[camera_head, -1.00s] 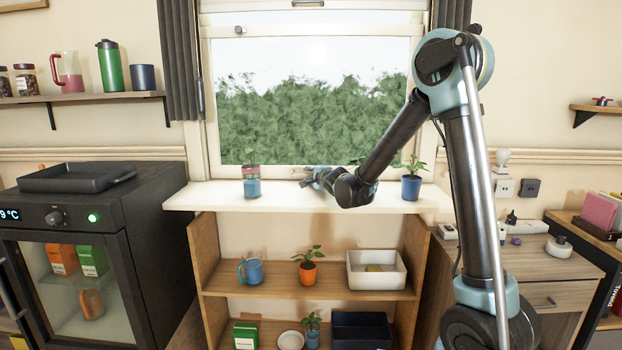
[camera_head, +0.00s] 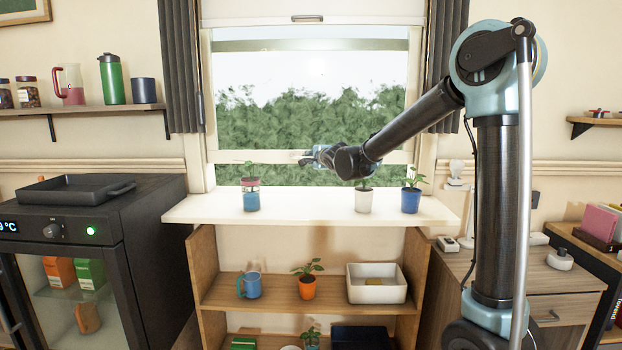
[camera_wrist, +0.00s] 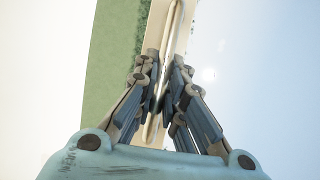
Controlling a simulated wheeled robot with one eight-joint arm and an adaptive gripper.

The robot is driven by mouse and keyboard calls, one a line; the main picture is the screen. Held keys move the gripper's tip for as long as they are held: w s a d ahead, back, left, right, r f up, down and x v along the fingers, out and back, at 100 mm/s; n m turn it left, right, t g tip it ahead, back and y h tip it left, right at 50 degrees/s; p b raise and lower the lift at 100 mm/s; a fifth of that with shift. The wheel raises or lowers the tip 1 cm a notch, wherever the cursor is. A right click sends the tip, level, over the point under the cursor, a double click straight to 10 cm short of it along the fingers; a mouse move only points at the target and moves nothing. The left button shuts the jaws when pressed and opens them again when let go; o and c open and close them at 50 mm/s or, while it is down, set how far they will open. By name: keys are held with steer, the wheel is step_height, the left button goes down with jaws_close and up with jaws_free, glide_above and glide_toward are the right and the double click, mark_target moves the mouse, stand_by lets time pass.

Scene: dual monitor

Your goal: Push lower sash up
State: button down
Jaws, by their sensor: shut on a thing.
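The lower sash (camera_head: 260,156) is a white-framed pane in the window. Its bottom rail stands raised above the sill, with an open gap below it through which greenery shows. My gripper (camera_head: 308,158) is at the middle of that rail, reaching in from the right. In the wrist view, my gripper (camera_wrist: 161,92) has its fingers closed around a narrow pale bar on the sash's bottom rail (camera_wrist: 154,40). The fingers hide part of this bar, so its exact shape is unclear.
A jar-like blue pot (camera_head: 251,198), a white potted plant (camera_head: 363,199) and a blue potted plant (camera_head: 411,198) stand on the white sill shelf (camera_head: 305,208). A roller blind (camera_head: 270,12) hangs above. Dark curtains (camera_head: 182,70) flank the window.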

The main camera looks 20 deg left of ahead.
glide_toward(305, 136)
steer(key=x, duration=0.4)
steer(key=shift+w, duration=0.15)
steer(key=c, duration=1.7)
jaws_free()
steer(key=shift+o, duration=0.2)
steer(key=v, duration=1.2)
steer(key=shift+w+d+f, duration=0.1)
steer(key=shift+f, duration=0.05)
